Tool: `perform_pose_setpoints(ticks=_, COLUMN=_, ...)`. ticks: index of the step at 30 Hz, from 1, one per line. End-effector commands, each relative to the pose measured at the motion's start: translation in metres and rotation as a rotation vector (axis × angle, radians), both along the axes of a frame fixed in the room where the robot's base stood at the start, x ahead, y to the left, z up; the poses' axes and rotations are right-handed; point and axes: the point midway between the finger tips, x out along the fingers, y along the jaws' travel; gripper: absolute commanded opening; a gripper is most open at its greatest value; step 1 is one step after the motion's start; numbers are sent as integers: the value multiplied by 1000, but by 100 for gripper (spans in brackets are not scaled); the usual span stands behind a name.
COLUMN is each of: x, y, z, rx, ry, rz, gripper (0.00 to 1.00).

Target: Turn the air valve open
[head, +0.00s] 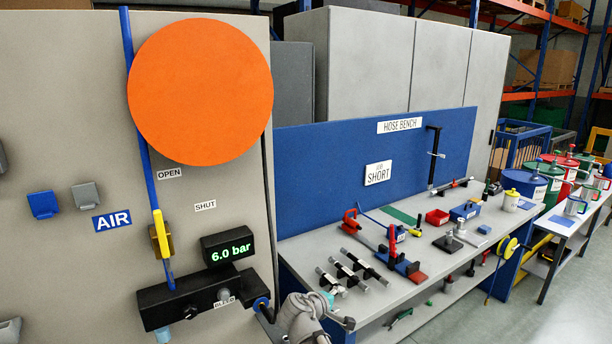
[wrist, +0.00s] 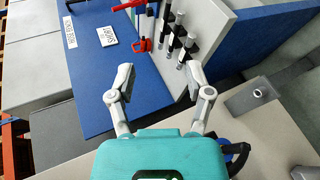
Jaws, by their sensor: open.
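The air valve's yellow handle (head: 160,235) sits on the vertical blue pipe (head: 148,170) on the beige panel in the head view. It stands nearly upright, along the pipe, below the OPEN label (head: 169,174) and left of the SHUT label (head: 205,206). The display (head: 229,250) reads 6.0 bar. My gripper (wrist: 160,80) is open and empty in the wrist view, its fingers spread towards the bench. In the head view my arm shows at the bottom, right of the valve and apart from it. The wrist view does not show the yellow handle.
A large orange disc (head: 200,91) covers part of the panel above the valve. A black block (head: 190,298) with a BLEED label juts out below. The hose bench (head: 375,290) on the right holds several tools and fittings. Blue and grey holders are left of the pipe.

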Motion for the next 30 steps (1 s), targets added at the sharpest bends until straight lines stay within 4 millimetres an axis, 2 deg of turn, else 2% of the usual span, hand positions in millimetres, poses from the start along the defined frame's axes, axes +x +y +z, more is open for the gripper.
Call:
perform_pose_setpoints(ticks=1, x=-8, y=-16, z=-22, rx=64, ry=24, rz=-56, gripper=66)
perform_pose_setpoints(ticks=6, x=-36, y=-51, z=-74, rx=281, ry=108, rz=-235, gripper=66)
perform_pose_setpoints(ticks=15, x=-91, y=-84, z=-152, rx=656, ry=265, rz=-538, gripper=66)
perform_pose_setpoints(ticks=21, x=-124, y=-89, z=-187, rx=880, ry=370, rz=-708, gripper=66)
perform_pose_setpoints(ticks=25, x=-138, y=-88, z=-197, rx=981, ry=421, rz=-778, gripper=66)
perform_pose_setpoints(ticks=30, x=-146, y=-87, z=-201, rx=1043, ry=454, rz=-820, gripper=66)
